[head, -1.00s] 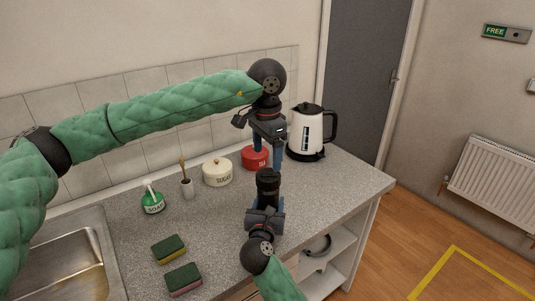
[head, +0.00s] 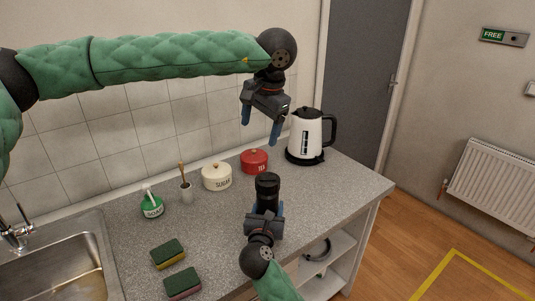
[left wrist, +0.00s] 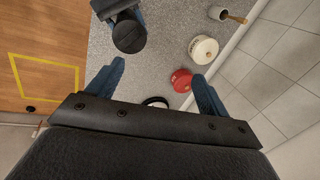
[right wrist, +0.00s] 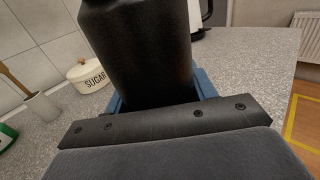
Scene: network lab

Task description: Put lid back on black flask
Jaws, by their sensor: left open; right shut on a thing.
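The black flask (head: 267,198) stands upright near the counter's right part. It also shows large in the right wrist view (right wrist: 143,45). My right gripper (head: 265,214) is shut around its lower body. A black round lid (head: 267,179) appears to sit on top of the flask. From above, in the left wrist view, the dark round lid (left wrist: 129,36) covers the top; whether it is fully seated I cannot tell. My left gripper (head: 260,133) is open and empty, high above the flask and clear of it.
A red tea tin (head: 254,162), a cream sugar tin (head: 216,177) and a white kettle (head: 306,137) stand behind the flask. A brush holder (head: 187,193), a soap bottle (head: 152,205) and two sponges (head: 168,253) are to the left, near the sink (head: 62,277).

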